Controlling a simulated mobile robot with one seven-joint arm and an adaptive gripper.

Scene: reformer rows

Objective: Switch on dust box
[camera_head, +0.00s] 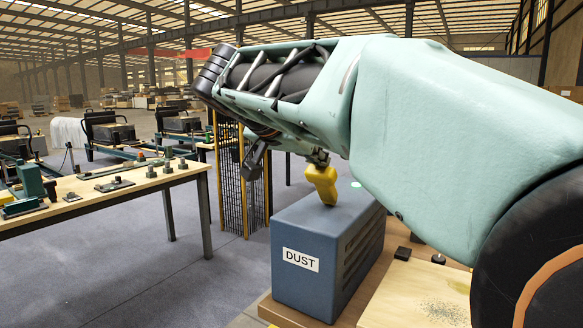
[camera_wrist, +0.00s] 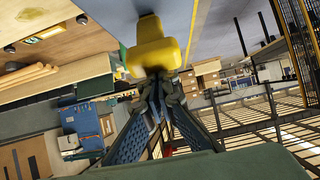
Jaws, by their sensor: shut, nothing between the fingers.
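The dust box (camera_head: 320,262) is a blue-grey case with a white "DUST" label and vents on its right side. A yellow switch handle (camera_head: 322,184) stands on its top, tilted. A small green light (camera_head: 356,184) shows on the top behind the handle. My gripper (camera_head: 319,160) is at the handle's upper end, largely hidden by my arm. In the wrist view, my gripper's fingers (camera_wrist: 158,84) come together with nothing between them, right against or just short of the yellow handle (camera_wrist: 155,50). I cannot tell whether they touch.
The dust box stands on a wooden bench (camera_head: 398,298) with small dark parts to its right. A black mesh guard with yellow posts (camera_head: 243,190) stands behind it. A long work table (camera_head: 110,190) with tools is at the left. Grey floor lies between.

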